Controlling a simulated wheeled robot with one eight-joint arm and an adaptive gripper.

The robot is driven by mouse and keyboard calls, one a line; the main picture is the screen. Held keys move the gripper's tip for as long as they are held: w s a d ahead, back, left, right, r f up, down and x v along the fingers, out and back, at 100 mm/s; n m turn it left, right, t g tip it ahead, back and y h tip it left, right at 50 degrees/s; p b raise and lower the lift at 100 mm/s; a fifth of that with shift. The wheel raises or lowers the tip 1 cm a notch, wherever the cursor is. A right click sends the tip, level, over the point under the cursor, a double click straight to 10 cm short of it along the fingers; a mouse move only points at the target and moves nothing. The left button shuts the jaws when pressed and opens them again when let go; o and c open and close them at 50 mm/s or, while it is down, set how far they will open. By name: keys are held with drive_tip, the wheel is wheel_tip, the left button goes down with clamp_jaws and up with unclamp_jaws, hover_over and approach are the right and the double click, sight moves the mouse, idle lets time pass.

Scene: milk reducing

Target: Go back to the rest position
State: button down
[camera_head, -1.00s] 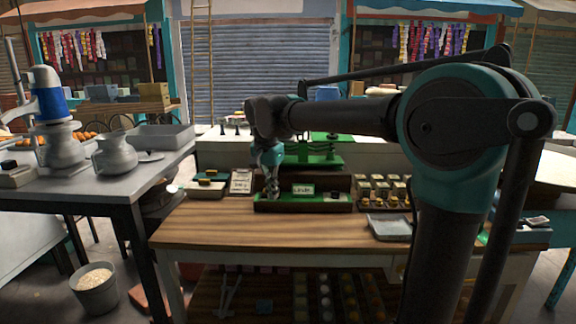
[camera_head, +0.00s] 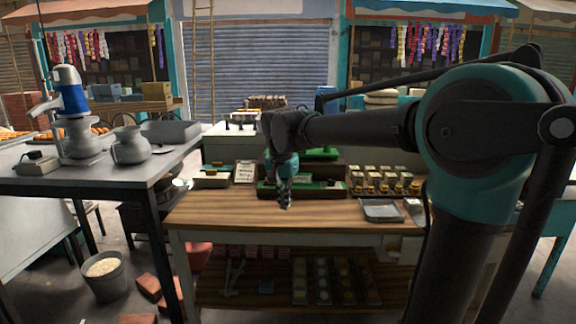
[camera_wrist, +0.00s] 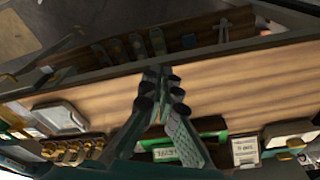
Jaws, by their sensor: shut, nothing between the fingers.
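My gripper (camera_head: 285,198) hangs from my outstretched arm with its fingers pointing down over the wooden counter (camera_head: 225,210). It is in front of the green tray (camera_head: 330,189) and apart from it. In the wrist view my gripper (camera_wrist: 163,80) shows its fingers close together over the bare wood. Nothing is held between them. The green tray with a white label (camera_wrist: 165,152) is partly hidden behind the fingers there.
A metal tray (camera_head: 382,211) and rows of small jars (camera_head: 372,180) stand on the counter's right. A white sign (camera_head: 244,172) stands left of the green tray. A grey table (camera_head: 90,182) with metal pots (camera_head: 130,147) is at the left. The counter's front is clear.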

drive_tip(key=s+d+f+n+t, duration=0.2)
drive_tip(key=s+d+f+n, duration=0.3)
drive_tip(key=s+d+f, duration=1.3)
wheel_tip(320, 180, down, 4)
drive_tip(key=shift+s+d+f+n+t+y, duration=0.15)
drive_tip(key=shift+d+n+t+y, duration=0.15)
drive_tip(key=shift+d, duration=0.75)
